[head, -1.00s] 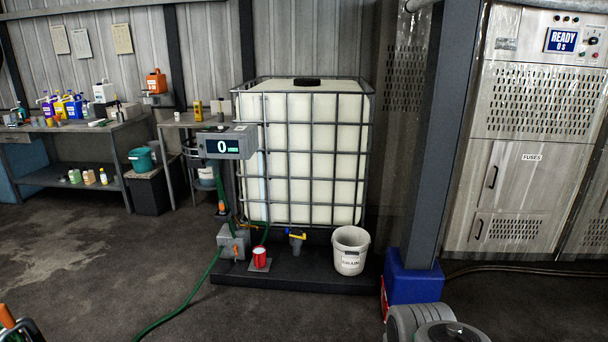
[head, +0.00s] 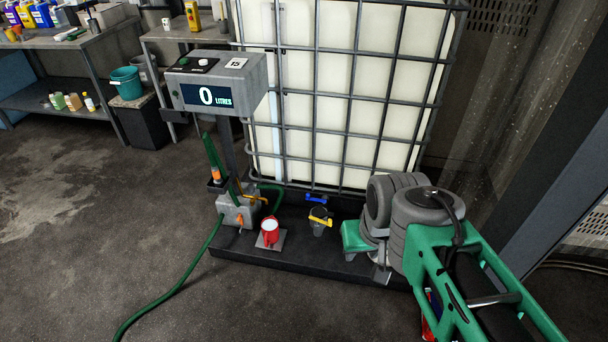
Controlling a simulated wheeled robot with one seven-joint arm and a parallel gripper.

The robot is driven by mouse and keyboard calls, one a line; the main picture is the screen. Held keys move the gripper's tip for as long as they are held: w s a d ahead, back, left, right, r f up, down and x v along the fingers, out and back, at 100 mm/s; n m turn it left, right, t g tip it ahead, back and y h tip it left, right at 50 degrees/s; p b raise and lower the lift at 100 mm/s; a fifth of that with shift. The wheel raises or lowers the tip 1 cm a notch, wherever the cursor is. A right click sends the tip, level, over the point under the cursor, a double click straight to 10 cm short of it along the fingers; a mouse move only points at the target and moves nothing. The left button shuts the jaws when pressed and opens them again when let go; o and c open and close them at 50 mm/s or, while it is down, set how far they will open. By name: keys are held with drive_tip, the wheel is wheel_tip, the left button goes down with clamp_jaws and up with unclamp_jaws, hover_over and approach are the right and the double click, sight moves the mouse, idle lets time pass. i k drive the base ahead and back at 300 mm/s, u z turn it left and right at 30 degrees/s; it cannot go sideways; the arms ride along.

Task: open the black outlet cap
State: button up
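The outlet (head: 318,227) at the foot of the white caged tank is a small grey fitting with a yellow bar across it. A dark round part, apparently the black outlet cap (head: 320,211), shows just above the bar, with a small blue piece (head: 317,198) behind. It is too small to tell how the cap sits. My arm reaches in from the right. Its green end, apparently my gripper (head: 355,238), is to the right of the outlet and apart from it. I cannot make out its fingers or any gap between them.
A red container (head: 270,231) stands on a small plate left of the outlet. A grey box (head: 238,208) with a green hose is further left. The display box (head: 218,85) reads 0 litres. The tank (head: 345,90) rises behind. The floor at front left is mostly clear.

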sight(319, 212)
drive_tip(key=u, duration=0.3)
drive_tip(key=i, duration=1.5)
drive_tip(key=u, duration=0.3)
